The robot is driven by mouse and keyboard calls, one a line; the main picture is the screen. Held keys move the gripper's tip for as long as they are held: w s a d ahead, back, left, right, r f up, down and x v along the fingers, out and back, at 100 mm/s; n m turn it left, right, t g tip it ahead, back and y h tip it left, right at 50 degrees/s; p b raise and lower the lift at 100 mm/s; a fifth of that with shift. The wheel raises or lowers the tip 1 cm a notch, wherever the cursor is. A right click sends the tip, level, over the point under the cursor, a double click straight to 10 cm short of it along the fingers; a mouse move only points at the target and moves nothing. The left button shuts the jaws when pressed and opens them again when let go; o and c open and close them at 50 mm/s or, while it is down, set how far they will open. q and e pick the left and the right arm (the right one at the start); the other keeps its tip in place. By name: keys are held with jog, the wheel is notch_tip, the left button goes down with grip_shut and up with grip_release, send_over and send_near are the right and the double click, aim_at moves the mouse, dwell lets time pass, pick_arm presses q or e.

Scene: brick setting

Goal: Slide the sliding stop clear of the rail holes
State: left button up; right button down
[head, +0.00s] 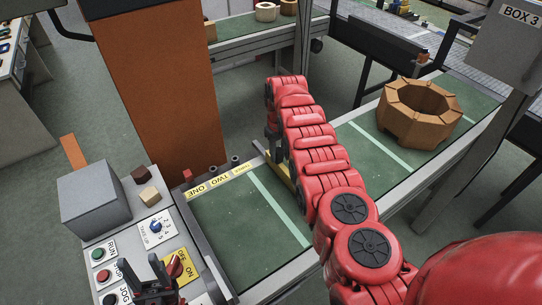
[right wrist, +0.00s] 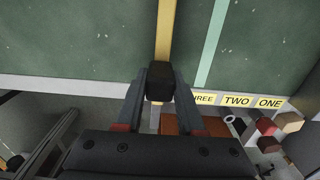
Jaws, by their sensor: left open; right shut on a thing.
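The sliding stop is a yellow bar (head: 283,176) lying across the green belt; it also shows in the right wrist view (right wrist: 165,30). My right gripper (right wrist: 160,88) is shut on the black knob (right wrist: 160,78) at the stop's end. In the head view, my right arm partly hides the stop and the gripper (head: 274,140). The rail carries the yellow labels ONE, TWO and THREE (head: 219,182). The stop stands beyond THREE, with a gap between. The rail holes are too small to make out. My left gripper (head: 160,278) is open and empty over the control panel.
The control panel (head: 150,245) has buttons, a blue dial (head: 156,226) and a grey box (head: 92,200). A brown brick ring (head: 418,112) stands on the belt at right. An orange column (head: 160,90) rises behind the rail.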

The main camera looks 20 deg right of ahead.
jog(key=shift+w+d, duration=0.25)
jog(key=shift+d, duration=0.5)
jog(key=c, duration=0.5)
grip_release()
jog(key=shift+r, duration=0.15)
